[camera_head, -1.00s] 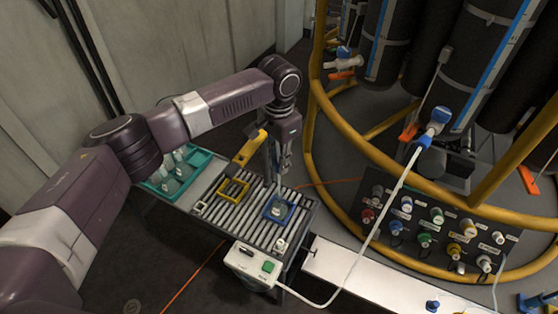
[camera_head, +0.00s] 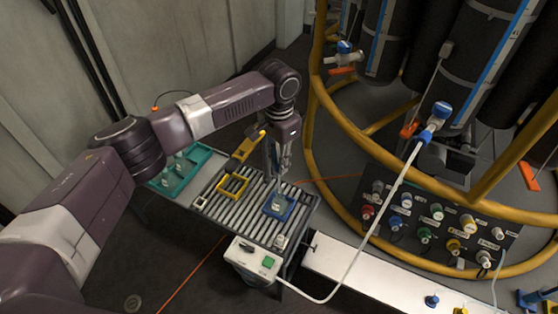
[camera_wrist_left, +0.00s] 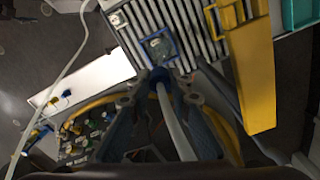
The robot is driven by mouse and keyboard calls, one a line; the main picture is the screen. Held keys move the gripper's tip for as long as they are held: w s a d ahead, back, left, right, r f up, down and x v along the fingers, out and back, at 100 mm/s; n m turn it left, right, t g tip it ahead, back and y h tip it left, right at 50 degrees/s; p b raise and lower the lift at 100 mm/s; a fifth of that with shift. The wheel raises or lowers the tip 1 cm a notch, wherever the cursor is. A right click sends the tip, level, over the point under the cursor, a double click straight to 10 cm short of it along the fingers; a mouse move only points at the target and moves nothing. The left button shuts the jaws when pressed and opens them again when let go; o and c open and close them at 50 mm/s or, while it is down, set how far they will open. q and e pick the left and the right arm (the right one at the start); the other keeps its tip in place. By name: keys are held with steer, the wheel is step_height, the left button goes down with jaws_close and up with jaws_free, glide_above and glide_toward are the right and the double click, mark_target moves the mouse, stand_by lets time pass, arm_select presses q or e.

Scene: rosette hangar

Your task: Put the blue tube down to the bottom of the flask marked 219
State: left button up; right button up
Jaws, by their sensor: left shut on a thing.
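My left gripper (camera_head: 281,168) points down above the roller table, over the blue square frame (camera_head: 291,214). A clear flask (camera_head: 276,204) stands in that frame; its marking is too small to read. In the left wrist view my left gripper (camera_wrist_left: 160,98) is shut on a slim, pale tube (camera_wrist_left: 176,120) with a blue end (camera_wrist_left: 159,75), which I take for the blue tube. The blue end points toward the flask (camera_wrist_left: 157,45) in the blue frame. I cannot tell whether the tube's end is inside the flask's neck. My right gripper is not in view.
A teal tray (camera_head: 163,185) holds small glassware. A white control box (camera_head: 251,261) is in front. A yellow-railed rack (camera_head: 345,118) with a connector panel (camera_head: 425,222) stands right.

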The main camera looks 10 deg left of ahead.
mark_target(279, 180)
arm_select(q)
steer(key=shift+f, duration=1.85)
steer(key=shift+f+b, duration=0.15)
steer(key=shift+b, duration=0.15)
steer(key=shift+f+b, duration=0.65)
steer(key=shift+f, duration=1.6)
steer(key=o, duration=1)
steer(key=shift+c, duration=0.2)
steer(key=shift+o, duration=0.4)
